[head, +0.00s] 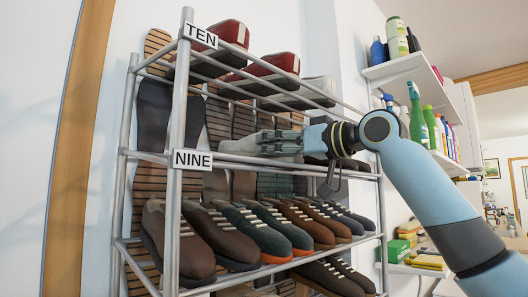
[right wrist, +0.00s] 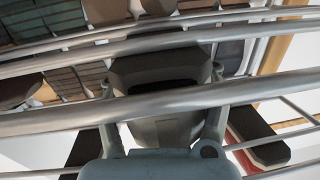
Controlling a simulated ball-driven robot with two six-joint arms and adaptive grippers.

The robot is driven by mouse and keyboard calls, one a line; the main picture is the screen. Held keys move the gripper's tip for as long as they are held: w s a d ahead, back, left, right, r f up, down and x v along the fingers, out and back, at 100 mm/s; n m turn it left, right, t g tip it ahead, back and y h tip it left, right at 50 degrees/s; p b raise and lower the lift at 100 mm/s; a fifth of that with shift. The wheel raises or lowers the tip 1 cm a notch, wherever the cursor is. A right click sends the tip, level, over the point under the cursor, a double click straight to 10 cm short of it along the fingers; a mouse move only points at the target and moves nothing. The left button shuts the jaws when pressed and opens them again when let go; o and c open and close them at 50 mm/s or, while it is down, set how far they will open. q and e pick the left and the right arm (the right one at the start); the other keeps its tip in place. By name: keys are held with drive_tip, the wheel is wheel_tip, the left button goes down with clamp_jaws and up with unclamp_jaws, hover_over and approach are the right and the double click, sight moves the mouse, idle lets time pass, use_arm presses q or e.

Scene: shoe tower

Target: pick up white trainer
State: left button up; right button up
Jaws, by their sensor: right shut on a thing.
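A pale grey-white trainer (head: 245,145) is at the rack's NINE level, with its far end toward the left. My right gripper (head: 290,137) reaches in from the right and is shut on the trainer's right end. In the right wrist view, the gripper (right wrist: 163,120) is partly behind a rack bar, and what lies between its fingers is dark and hard to make out. Another pale shoe (head: 317,86) stands on the TEN shelf, right of the red trainers (head: 274,68). My left gripper is out of view.
The metal shoe rack (head: 174,205) has bars close around my right gripper. Brown, dark teal and dark shoes (head: 255,232) fill the shelf below. Wall shelves with bottles (head: 416,112) stand to the right, behind my right arm.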

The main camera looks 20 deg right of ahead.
drive_tip(key=shift+w+r, duration=0.15)
drive_tip(key=shift+r, duration=0.35)
wheel_tip(320, 180, up, 2)
drive_tip(key=shift+r+b, duration=0.1)
drive_tip(key=shift+b, duration=0.3)
drive_tip(key=b+v, duration=0.4)
drive_tip(key=v, duration=0.4)
drive_tip(key=shift+d, duration=0.2)
drive_tip(key=b+v, duration=0.7)
drive_tip(key=v, duration=0.1)
drive_tip(key=shift+s+b, duration=0.3)
drive_tip(key=shift+s+d+r+b, duration=0.2)
drive_tip(key=shift+s+d+b, duration=0.05)
drive_tip(key=shift+s+b, duration=0.35)
